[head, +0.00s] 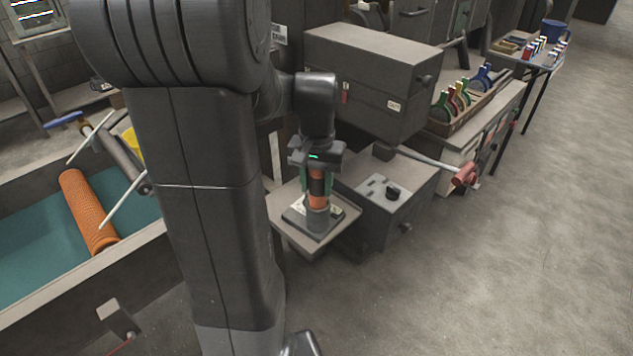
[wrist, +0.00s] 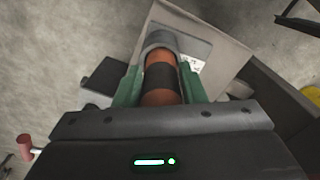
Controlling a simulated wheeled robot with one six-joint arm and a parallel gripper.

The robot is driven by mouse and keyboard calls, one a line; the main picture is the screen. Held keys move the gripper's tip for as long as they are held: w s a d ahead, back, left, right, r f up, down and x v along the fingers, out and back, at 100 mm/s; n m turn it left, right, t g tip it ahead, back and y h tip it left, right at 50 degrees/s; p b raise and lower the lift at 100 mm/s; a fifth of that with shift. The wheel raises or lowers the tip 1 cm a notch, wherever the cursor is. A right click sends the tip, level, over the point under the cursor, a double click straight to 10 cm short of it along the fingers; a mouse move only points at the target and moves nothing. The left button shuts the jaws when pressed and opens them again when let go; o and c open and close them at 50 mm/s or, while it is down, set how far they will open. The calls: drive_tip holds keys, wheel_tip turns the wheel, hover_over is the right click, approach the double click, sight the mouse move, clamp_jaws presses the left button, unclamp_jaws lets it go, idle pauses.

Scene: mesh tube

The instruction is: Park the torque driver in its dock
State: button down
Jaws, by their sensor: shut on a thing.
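The torque driver (head: 317,201) is an upright orange cylinder with a black band. It also shows in the wrist view (wrist: 160,72), between the green fingers. My gripper (head: 317,184) is shut on it from above. The dock (head: 319,222) is a grey cup on a dark base plate, on a small shelf; its rim also shows in the wrist view (wrist: 160,40). The driver's lower end meets the cup, and the cup hides that end. I cannot tell how deep it sits.
A lever with a red grip (head: 464,176) sticks out further right. An orange mesh tube (head: 88,212) lies in a teal-floored trough at left. Open floor lies at the right.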

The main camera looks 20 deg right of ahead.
drive_tip(key=shift+f, duration=0.2)
drive_tip(key=c, duration=0.8)
unclamp_jaws()
wheel_tip(320, 180, up, 14)
drive_tip(key=shift+w+d+f+p, duration=0.1)
drive_tip(key=shift+p, duration=0.3)
drive_tip(key=shift+f, duration=0.1)
wheel_tip(320, 180, down, 14)
drive_tip(key=shift+r+b, duration=0.1)
drive_tip(key=shift+b, duration=0.45)
drive_tip(key=shift+r, duration=0.3)
